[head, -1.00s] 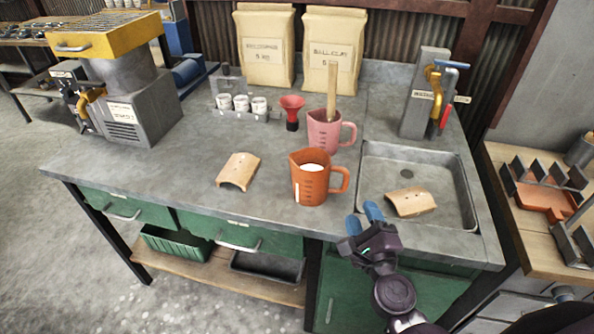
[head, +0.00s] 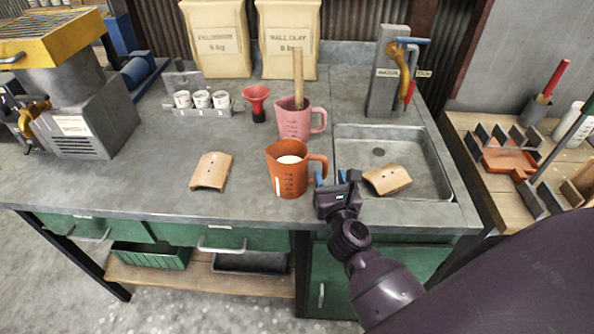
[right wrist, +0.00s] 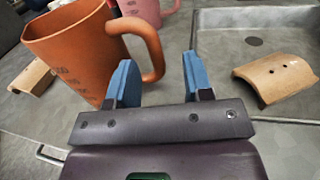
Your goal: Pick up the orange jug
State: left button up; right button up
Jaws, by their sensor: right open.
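The orange jug (head: 288,172) stands upright on the grey worktop, with white contents showing inside and its handle (head: 318,166) to the right. In the right wrist view the jug (right wrist: 75,55) fills the upper left, and its handle (right wrist: 152,50) is just beyond the fingers. My right gripper (head: 334,178) is open and empty, right of the jug and close to its handle. Its blue fingers (right wrist: 157,78) are apart, with the handle's lower end near the left finger; I cannot tell whether they touch. My left gripper is not in view.
A pink jug (head: 294,122) with a wooden stick stands behind the orange one. A curved tile (head: 211,171) lies to the left. Another tile (head: 387,179) lies at the sink (head: 432,180). A red funnel (head: 257,101) and white cups (head: 201,99) stand behind.

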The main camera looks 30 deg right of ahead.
aim_at(325, 170)
jog(key=shift+a+x, duration=0.15)
jog(key=shift+x, duration=1.35)
jog(key=shift+a+x, duration=0.1)
jog(key=shift+x, duration=1.4)
jog(key=shift+c, duration=0.2)
grip_shut()
jog(key=shift+w+r, duration=0.1)
